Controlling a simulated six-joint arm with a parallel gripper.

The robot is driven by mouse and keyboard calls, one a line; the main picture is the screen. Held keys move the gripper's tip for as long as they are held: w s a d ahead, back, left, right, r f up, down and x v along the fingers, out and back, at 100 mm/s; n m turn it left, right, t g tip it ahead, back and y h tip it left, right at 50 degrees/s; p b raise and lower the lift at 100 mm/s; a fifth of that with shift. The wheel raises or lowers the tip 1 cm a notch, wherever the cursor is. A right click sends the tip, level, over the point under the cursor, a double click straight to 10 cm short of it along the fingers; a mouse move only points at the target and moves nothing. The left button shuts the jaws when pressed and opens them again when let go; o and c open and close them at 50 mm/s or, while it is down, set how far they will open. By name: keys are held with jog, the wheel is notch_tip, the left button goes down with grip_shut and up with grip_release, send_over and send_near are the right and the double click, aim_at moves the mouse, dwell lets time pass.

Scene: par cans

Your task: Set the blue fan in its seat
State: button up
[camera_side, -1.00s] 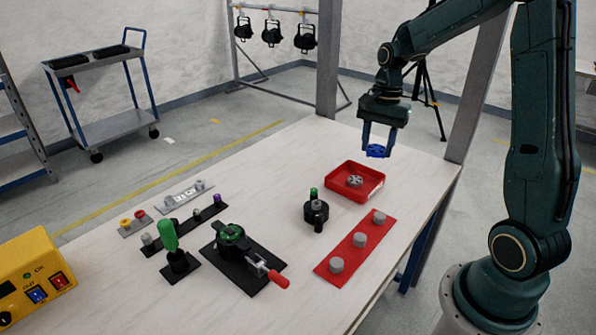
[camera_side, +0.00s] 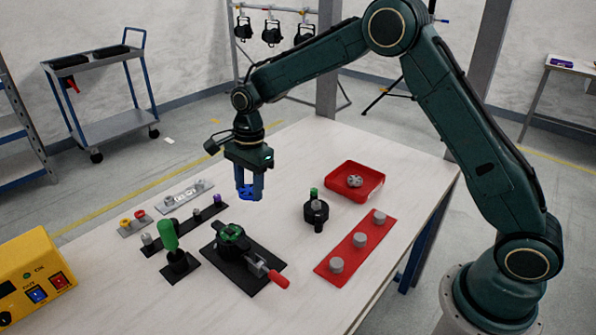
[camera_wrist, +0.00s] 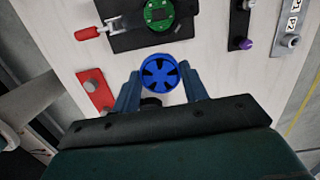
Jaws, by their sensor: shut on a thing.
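The blue fan (camera_side: 247,192) is a small round disc with spoke-like openings. My gripper (camera_side: 250,190) is shut on it and holds it above the table, behind the black fixture. In the wrist view the fan (camera_wrist: 160,74) sits between the two blue fingers, its face towards the camera. The black fixture (camera_side: 243,258) has a green round part (camera_side: 231,233) on top and a red-handled lever (camera_side: 277,278). It also shows at the top of the wrist view, with the green part (camera_wrist: 160,12). I cannot tell for certain which place is the fan's seat.
A red tray (camera_side: 372,192) holds a grey spoked part (camera_side: 354,181). Close by are a black knob-like part (camera_side: 316,212), a red strip with grey pegs (camera_side: 352,251), a green-handled post (camera_side: 171,240), a black strip with pegs and a yellow control box (camera_side: 35,277).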

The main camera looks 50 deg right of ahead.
send_over(229, 231)
jog(key=shift+d+f, duration=0.1)
jog(key=shift+f, duration=0.7)
jog(key=shift+f, duration=0.25)
jog(key=shift+f, duration=2.6)
jog(key=shift+f, duration=0.2)
jog(key=o, duration=0.6)
jog(key=shift+o, duration=0.2)
jog(key=o, duration=0.6)
jog(key=shift+c, duration=0.2)
